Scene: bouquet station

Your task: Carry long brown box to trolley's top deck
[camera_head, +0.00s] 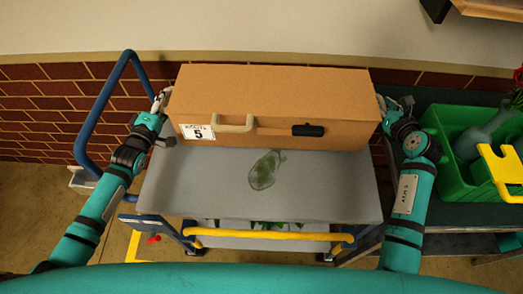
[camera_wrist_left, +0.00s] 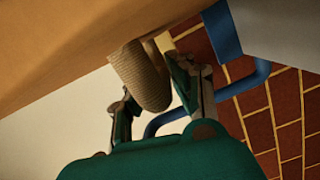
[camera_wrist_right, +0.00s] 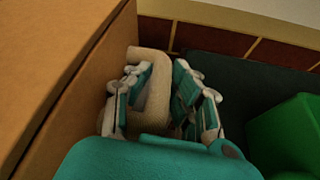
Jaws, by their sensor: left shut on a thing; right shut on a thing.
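The long brown box (camera_head: 270,90) lies level across the far part of the trolley's grey top deck (camera_head: 330,190) in the head view. I cannot tell whether it rests on the deck or hangs just above it. Its front has a label with a 5, a beige handle and a black handle. My left gripper (camera_head: 160,104) is shut on the tan handle (camera_wrist_left: 145,80) at the box's left end. My right gripper (camera_head: 388,112) is shut on the beige handle (camera_wrist_right: 152,100) at the right end. The box's underside and far side are hidden in the head view.
The trolley's blue push handle (camera_head: 85,135) rises at the left, close to my left arm. A yellow bar (camera_head: 270,235) runs along its front. A green crate (camera_head: 455,165) with a watering can stands on a dark table at the right. The front deck is clear except for a flat green leaf mark.

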